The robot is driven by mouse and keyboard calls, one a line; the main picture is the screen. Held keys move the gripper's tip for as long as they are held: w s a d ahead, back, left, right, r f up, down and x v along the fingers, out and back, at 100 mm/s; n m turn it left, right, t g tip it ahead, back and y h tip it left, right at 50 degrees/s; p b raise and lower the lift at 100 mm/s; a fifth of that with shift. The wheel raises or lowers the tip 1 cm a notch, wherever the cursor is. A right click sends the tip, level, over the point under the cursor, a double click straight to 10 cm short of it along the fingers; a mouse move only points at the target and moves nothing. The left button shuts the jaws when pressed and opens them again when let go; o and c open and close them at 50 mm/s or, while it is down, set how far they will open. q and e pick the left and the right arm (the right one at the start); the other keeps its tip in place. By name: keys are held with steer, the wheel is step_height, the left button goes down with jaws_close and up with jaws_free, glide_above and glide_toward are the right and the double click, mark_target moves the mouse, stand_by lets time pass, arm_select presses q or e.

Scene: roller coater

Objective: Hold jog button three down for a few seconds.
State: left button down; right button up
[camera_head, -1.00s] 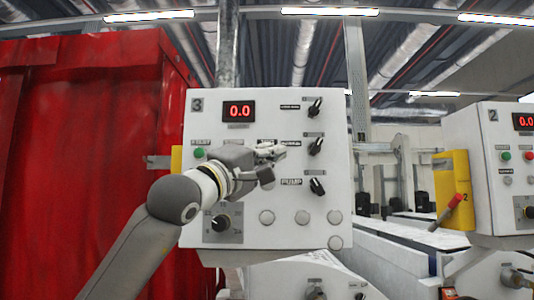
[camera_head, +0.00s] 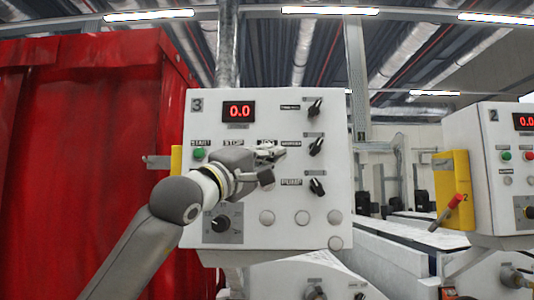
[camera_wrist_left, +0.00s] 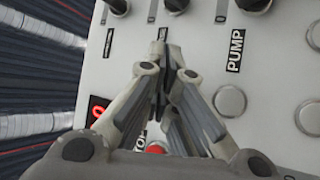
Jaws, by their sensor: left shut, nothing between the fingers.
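Control panel 3 (camera_head: 200,235) is a white box with a red "0.0" display (camera_head: 239,111). My left gripper (camera_head: 272,153) is shut and empty in front of it, its fingertips just below the jog label. The jog button itself is hidden behind the fingers in both views. In the left wrist view the shut fingertips (camera_wrist_left: 165,75) point at the panel face by a small label; I cannot tell whether they touch the button. The red stop button (camera_wrist_left: 156,148) shows partly between the finger links. The green start button (camera_head: 199,153) is left of the gripper. My right gripper is out of view.
Black selector knobs (camera_head: 316,146) line the panel's right side, close to the fingertips. Blank round caps (camera_head: 302,217) and a dial (camera_head: 221,223) are below. A red curtain (camera_head: 80,170) hangs at the left. Panel 2 (camera_head: 486,205) stands at the right.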

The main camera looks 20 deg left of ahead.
arm_select(q)
steer(key=shift+w+a+p, duration=0.15)
steer(key=shift+w+p, duration=0.15)
steer(key=shift+w, duration=0.15)
stand_by(0.6)
steer(key=shift+s, duration=0.15)
stand_by(4.5)
steer(key=shift+s+d+b, duration=0.25)
steer(key=shift+s+b, duration=0.35)
steer(key=shift+b, duration=0.15)
steer(key=shift+s, duration=0.1)
steer(key=shift+s+d+b, duration=0.25)
steer(key=shift+s+b, duration=0.25)
steer(key=shift+s, duration=0.3)
steer(key=shift+s+d+b, duration=0.2)
steer(key=shift+s+b, duration=0.3)
steer(key=shift+s, duration=0.3)
steer(key=shift+s+d+b, duration=0.25)
steer(key=shift+s+b, duration=0.25)
steer(key=shift+s, duration=0.3)
